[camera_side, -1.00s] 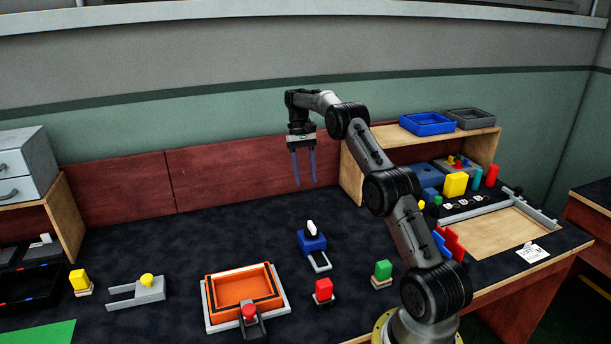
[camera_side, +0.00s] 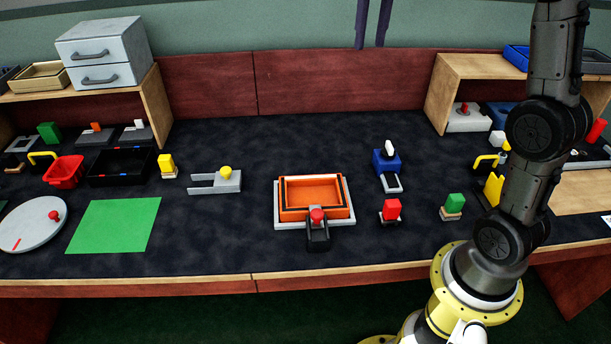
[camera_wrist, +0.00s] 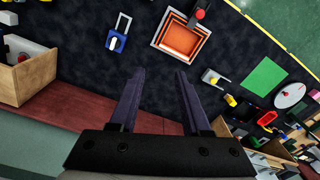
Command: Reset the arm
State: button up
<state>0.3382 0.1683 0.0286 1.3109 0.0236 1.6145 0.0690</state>
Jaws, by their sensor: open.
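My gripper (camera_wrist: 157,80) is open in the wrist view, its two dark purple fingers apart with nothing between them. In the side view only the fingertips (camera_side: 371,46) show at the top edge, in front of the green wall; the rest of the gripper is out of the picture. My arm rises at the right. The fingers are high, apart from everything on the dark table (camera_side: 250,220).
An orange tray (camera_side: 314,196) sits mid-table, with a blue device (camera_side: 385,163), a red block (camera_side: 392,208) and a green block (camera_side: 455,203) to its right. A green mat (camera_side: 115,225) and a round white disc (camera_side: 30,225) lie left. Wooden shelves (camera_side: 157,107) stand on both sides.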

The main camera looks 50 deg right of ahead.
jog(key=s+a+n+t, duration=0.3)
jog(key=s+a, duration=0.7)
jog(key=s, duration=0.3)
jog(key=s+a+f+n+t, duration=0.1)
jog(key=s+a+f+t, duration=0.1)
jog(key=s+f, duration=0.5)
jog(key=shift+s+a+f+n, duration=0.2)
jog(key=shift+f+n, duration=0.1)
jog(key=shift+f, duration=1.85)
